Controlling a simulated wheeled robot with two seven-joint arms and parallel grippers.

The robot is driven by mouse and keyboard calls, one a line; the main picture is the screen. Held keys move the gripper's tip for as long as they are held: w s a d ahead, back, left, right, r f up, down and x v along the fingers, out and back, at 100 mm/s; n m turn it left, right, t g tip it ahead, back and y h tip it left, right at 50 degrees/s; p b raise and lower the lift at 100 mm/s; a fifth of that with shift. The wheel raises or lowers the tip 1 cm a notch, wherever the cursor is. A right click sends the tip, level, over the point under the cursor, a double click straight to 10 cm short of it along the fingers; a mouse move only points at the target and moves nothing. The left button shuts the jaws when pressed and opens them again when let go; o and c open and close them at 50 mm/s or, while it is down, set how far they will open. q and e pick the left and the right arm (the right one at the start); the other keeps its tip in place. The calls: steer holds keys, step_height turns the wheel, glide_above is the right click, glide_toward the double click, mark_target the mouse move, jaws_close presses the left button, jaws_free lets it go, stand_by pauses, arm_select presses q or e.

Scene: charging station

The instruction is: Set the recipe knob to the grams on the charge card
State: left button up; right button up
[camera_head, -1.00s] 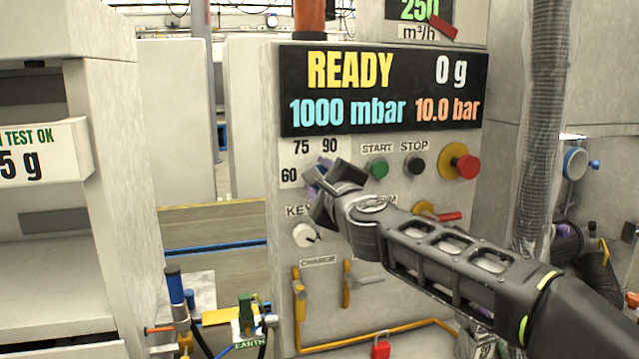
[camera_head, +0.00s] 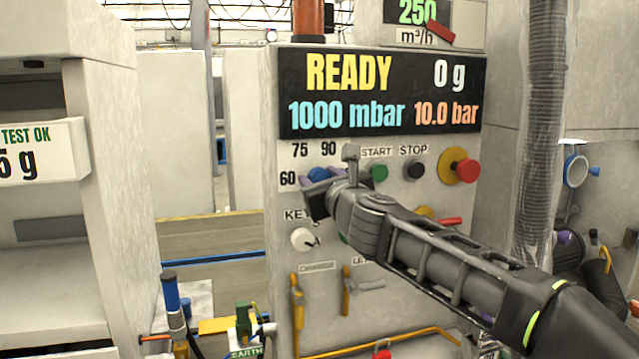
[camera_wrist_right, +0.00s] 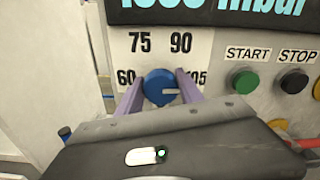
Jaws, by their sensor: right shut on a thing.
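The blue recipe knob (camera_wrist_right: 158,82) is on the panel, ringed by the numbers 60, 75, 90 and 105. In the right wrist view its white mark points right, towards 105. My right gripper (camera_wrist_right: 161,76) is shut on the knob, with a purple finger on each side. In the head view the gripper (camera_head: 326,182) covers much of the knob (camera_head: 318,174) and hides 105. A white card (camera_head: 38,152) at the left reads "TEST OK" and "5 g"; its left part is cut off, so the full grams cannot be read. My left gripper is not in view.
The display (camera_head: 382,92) reads READY, 0 g, 1000 mbar and 10.0 bar. Right of the knob are the green START button (camera_wrist_right: 243,80), the black STOP button (camera_wrist_right: 292,80) and a red button (camera_head: 466,171). The key switch (camera_head: 303,239) is below the knob.

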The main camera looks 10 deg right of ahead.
steer(key=shift+f+m, duration=0.15)
steer(key=shift+m, duration=0.15)
steer(key=o, duration=1.4)
steer(key=shift+s, duration=0.1)
steer(key=s, duration=0.7)
steer(key=shift+s+d+b, duration=0.25)
steer(key=shift+s+b, duration=0.05)
steer(key=shift+b, duration=0.05)
